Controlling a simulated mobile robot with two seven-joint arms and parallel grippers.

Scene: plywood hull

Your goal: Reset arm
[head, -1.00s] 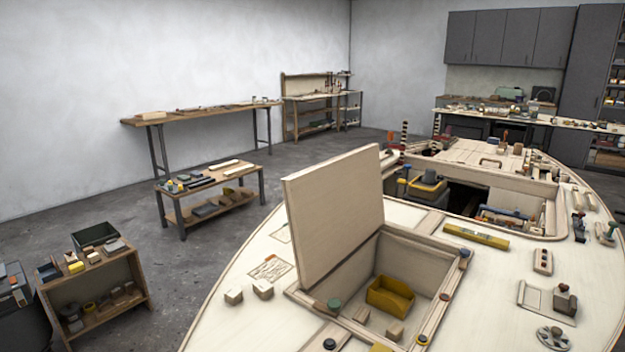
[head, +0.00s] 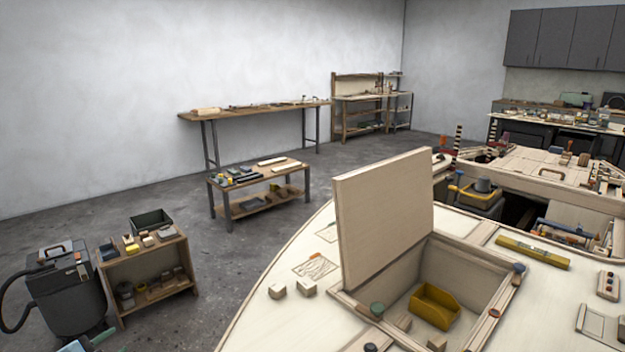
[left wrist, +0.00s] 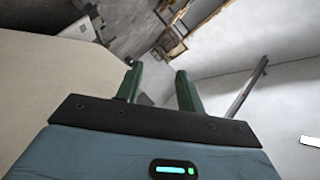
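My left gripper (head: 100,338) shows only in part at the bottom left edge of the head view, in front of the dark shop vacuum and well to the left of the hull. In the left wrist view its two green fingers (left wrist: 156,72) stand apart with nothing held between them. My right gripper is in neither view. The plywood hull (head: 262,322) fills the lower right of the head view. Its hatch lid (head: 385,220) stands raised, and a yellow bin (head: 434,306) sits in the open compartment below.
A shop vacuum (head: 68,285) and a low wooden shelf (head: 150,252) stand at the left. A small bench (head: 258,172) and a long table (head: 255,107) stand farther back. A yellow level (head: 532,252) lies on the deck. Grey floor between hull and shelf is clear.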

